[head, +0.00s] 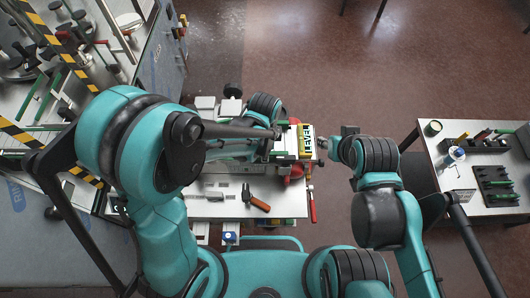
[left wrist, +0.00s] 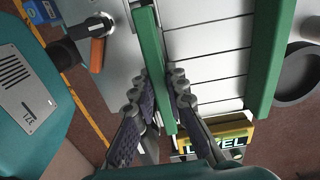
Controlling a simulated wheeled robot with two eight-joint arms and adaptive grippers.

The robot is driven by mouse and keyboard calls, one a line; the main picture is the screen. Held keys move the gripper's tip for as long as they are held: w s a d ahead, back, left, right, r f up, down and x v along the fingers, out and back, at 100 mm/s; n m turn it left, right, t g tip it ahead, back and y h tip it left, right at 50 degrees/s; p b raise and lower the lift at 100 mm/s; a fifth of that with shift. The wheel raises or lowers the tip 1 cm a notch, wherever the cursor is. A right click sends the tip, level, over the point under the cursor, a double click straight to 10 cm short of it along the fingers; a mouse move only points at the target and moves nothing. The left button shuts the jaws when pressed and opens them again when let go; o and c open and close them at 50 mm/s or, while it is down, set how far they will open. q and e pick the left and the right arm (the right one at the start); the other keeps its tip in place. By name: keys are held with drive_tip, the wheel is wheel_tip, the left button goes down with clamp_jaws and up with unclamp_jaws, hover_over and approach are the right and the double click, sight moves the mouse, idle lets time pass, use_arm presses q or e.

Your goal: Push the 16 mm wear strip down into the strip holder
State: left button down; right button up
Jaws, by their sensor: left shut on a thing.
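A long green strip (left wrist: 147,45), which I take for the wear strip, runs up the left wrist view along the left side of a row of white slats. My left gripper (left wrist: 162,85) is shut on it, one finger on each side. The strip holder under it is mostly hidden by strip and fingers; I cannot tell how deep the strip sits. A second green strip (left wrist: 270,60) lies along the right side of the slats. In the head view my left gripper (head: 278,146) is over the bench, partly hidden by my arm. My right gripper (head: 324,145) is right of the bench; its fingers are unclear.
A yellow level (head: 306,141) lies at the slats' end, close to both grippers. A hammer (head: 257,198) and a red-handled tool (head: 312,205) lie at the bench front. A side table (head: 462,208) with racks stands at right. Open floor lies between.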

use_arm(q)
drive_tip(key=shift+s, duration=0.1)
drive_tip(key=shift+f, duration=0.15)
drive_tip(key=c, duration=1.5)
unclamp_jaws()
drive_tip(key=shift+c, duration=0.2)
